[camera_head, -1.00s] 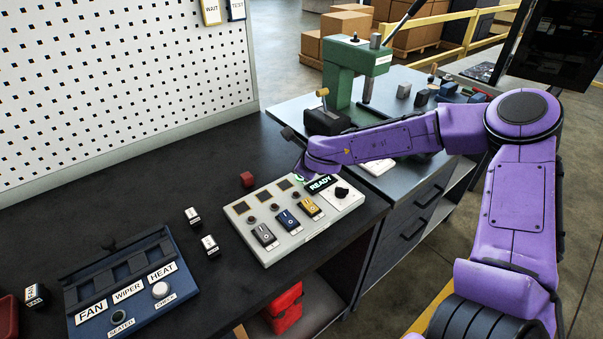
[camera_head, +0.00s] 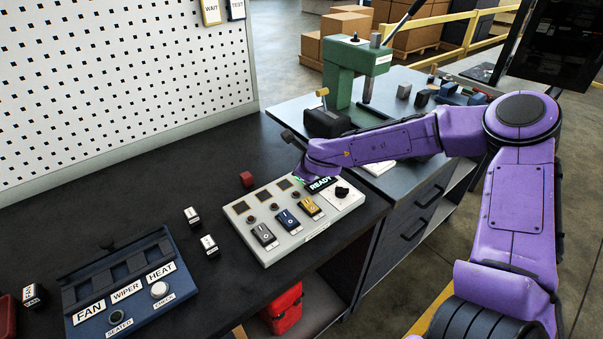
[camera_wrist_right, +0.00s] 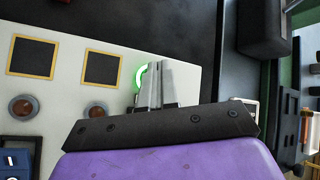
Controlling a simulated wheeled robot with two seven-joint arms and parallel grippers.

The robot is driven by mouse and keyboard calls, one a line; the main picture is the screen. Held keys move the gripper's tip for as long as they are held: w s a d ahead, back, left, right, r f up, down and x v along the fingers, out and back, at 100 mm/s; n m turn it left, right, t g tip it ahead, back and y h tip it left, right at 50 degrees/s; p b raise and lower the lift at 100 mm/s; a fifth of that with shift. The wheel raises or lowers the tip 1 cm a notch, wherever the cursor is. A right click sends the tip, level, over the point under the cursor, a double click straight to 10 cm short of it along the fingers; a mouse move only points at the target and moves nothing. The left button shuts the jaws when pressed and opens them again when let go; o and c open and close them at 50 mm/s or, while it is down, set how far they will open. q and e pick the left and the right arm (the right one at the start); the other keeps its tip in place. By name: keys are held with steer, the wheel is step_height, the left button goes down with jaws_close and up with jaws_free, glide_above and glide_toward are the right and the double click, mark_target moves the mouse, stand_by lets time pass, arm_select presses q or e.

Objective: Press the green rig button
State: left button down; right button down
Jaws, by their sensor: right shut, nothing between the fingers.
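The green rig button shows as a lit green ring (camera_wrist_right: 140,76) in the right wrist view. It sits on the light grey rig panel (camera_head: 330,222) and is partly covered by my fingers. In the head view only a bit of green (camera_head: 299,180) shows beside the READY display (camera_head: 321,184). My right gripper (camera_wrist_right: 155,70) is shut and empty, its fingertips over the right part of the ring. I cannot tell whether the tips touch the button. In the head view my right wrist hides the fingers. My left gripper is not in view.
The panel also carries dark square windows, red knobs and switches (camera_head: 288,220). A blue FAN, WIPER, HEAT unit (camera_head: 120,285) stands at left. A green press (camera_head: 345,75) stands on the side bench.

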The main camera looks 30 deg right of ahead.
steer(key=shift+f, duration=0.4)
steer(key=shift+r, duration=0.15)
steer(key=shift+r+p, duration=0.6)
steer(key=shift+r, duration=0.15)
steer(key=shift+r, duration=0.1)
step_height(320, 180, up, 6)
steer(key=p, duration=0.5)
steer(key=shift+p, duration=0.4)
